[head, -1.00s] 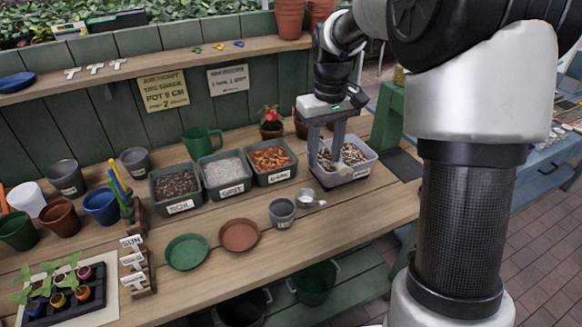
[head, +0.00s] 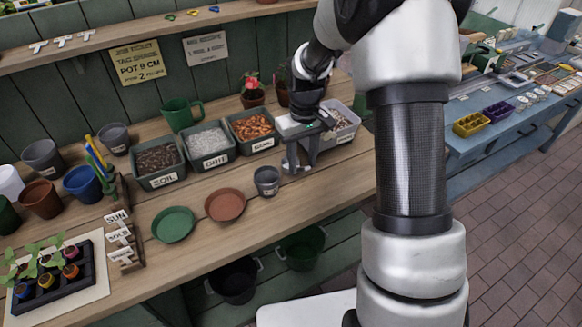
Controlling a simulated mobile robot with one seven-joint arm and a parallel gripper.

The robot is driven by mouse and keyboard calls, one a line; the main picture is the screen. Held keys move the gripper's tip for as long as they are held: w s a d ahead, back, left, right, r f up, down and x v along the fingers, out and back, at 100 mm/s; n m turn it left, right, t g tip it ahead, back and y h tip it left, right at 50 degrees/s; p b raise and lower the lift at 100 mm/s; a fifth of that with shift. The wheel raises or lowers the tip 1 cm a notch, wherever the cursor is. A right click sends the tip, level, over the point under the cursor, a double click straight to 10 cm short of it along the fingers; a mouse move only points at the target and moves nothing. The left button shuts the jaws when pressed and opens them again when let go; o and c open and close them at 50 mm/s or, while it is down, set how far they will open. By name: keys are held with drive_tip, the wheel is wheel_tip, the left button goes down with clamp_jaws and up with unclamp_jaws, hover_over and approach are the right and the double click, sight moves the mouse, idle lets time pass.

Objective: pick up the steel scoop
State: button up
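The steel scoop (head: 287,168) is a small shiny metal cup lying on the wooden bench, just behind and right of a small grey pot. It is partly hidden by my gripper (head: 302,168), which points down over it. The two fingers stand apart, with a gap between them. The left fingertip is at the scoop. I cannot tell whether the fingers touch it, and its handle is hard to make out.
The grey pot (head: 266,181) stands close on the left. Behind are bins of soil (head: 165,180), grit (head: 216,163) and bark-like chips (head: 263,145), and a pale bin (head: 345,137). Green (head: 174,224) and terracotta (head: 225,205) saucers lie left. The bench front at right is clear.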

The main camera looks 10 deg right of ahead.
drive_tip(key=f, duration=0.3)
drive_tip(key=shift+w+a+f, duration=0.15)
drive_tip(key=shift+w, duration=0.05)
drive_tip(key=shift+c, duration=0.2)
clamp_jaws()
